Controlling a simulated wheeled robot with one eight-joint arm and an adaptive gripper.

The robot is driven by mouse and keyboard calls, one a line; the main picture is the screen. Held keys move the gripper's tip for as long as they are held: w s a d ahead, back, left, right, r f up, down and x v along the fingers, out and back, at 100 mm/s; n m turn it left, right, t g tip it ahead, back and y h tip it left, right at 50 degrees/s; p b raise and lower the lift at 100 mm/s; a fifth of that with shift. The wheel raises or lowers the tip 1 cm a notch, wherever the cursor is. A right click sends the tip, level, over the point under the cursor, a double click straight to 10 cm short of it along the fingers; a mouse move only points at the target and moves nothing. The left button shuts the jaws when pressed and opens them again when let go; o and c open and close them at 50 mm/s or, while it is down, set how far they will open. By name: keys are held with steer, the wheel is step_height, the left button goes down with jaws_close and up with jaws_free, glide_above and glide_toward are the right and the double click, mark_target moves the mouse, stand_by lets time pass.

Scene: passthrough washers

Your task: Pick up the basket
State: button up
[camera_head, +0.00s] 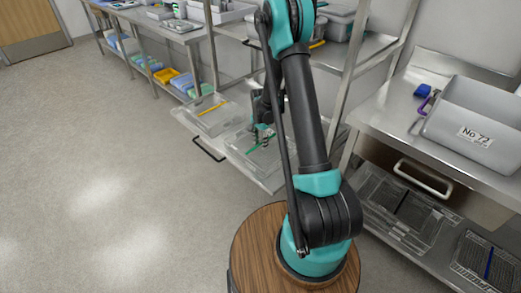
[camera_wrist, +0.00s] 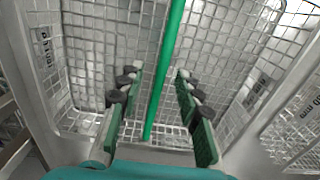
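A wire mesh basket with a green bar handle (camera_head: 258,147) sits on a pulled-out shelf behind my arm in the head view. In the wrist view, the basket's mesh (camera_wrist: 105,35) fills most of the picture, and its green bar (camera_wrist: 165,65) runs from the top down to the lower middle. My gripper (camera_wrist: 158,92) is open, with one finger on each side of the green bar. Gaps show between the fingers and the bar. In the head view, my gripper (camera_head: 262,138) is low over this basket, partly hidden by my arm.
A basket with a yellow bar (camera_head: 211,111) stands left of it on the same shelf (camera_head: 190,121). Metal rack posts (camera_head: 345,85) rise on the right. A grey bin labelled No 72 (camera_head: 477,125) stands on the right counter. The floor (camera_head: 110,150) at left is clear.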

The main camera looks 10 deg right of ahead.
steer(key=shift+f, duration=0.8)
jaws_close()
